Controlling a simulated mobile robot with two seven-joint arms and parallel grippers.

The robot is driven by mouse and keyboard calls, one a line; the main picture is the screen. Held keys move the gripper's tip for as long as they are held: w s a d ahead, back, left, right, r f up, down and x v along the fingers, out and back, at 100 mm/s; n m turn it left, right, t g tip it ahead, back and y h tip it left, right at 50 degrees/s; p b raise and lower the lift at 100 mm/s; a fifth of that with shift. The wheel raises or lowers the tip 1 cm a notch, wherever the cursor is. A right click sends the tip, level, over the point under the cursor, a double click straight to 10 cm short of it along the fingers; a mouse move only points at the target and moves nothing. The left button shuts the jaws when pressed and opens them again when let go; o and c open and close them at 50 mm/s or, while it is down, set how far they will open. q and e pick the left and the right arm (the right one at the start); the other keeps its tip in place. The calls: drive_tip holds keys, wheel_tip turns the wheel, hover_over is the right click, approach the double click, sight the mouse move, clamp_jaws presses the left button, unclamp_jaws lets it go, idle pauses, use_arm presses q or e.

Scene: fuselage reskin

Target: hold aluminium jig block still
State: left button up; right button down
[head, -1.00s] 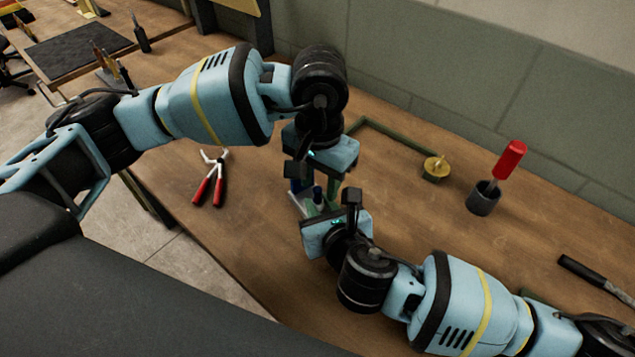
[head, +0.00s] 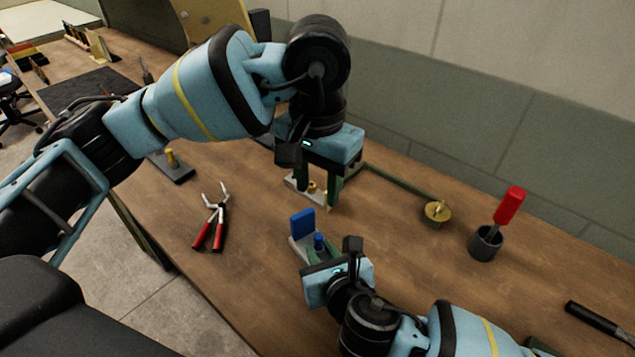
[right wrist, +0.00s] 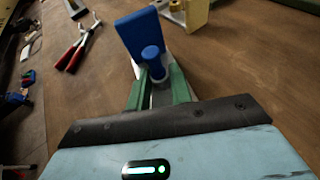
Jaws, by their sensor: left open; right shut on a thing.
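A pale grey metal block, which I take as the aluminium jig block (head: 299,250), stands on the bench with a blue upright plate (head: 302,222) and a blue round knob (head: 319,242). My right gripper (head: 317,252) is shut on it. In the right wrist view its green fingers (right wrist: 158,88) sit either side of the blue knob (right wrist: 152,62), with the blue plate (right wrist: 141,36) behind; the fingers partly hide the block. My left gripper (head: 319,192) is open, fingers down, farther back, beside a grey plate with a brass piece (head: 301,184). Whether it touches that plate is unclear.
Red-handled pliers (head: 212,222) lie to the left. A dark cup (head: 486,243) holds a red-handled tool (head: 509,205). A black-handled tool (head: 597,321) lies at right. The bench between is bare.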

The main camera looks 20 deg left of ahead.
drive_tip(key=shift+s+d+f, duration=0.1)
drive_tip(key=shift+d+f, duration=0.1)
drive_tip(key=shift+f, duration=0.4)
drive_tip(key=c, duration=1.2)
unclamp_jaws()
drive_tip(key=shift+o, duration=0.2)
drive_tip(key=shift+s+r, duration=0.1)
drive_tip(key=shift+s, duration=0.05)
drive_tip(key=shift+s+d+r, duration=0.1)
drive_tip(key=shift+s+d, duration=0.1)
drive_tip(key=v, duration=0.5)
drive_tip(key=r+v, duration=0.1)
drive_tip(key=v, duration=0.5)
drive_tip(key=shift+w+r, duration=0.15)
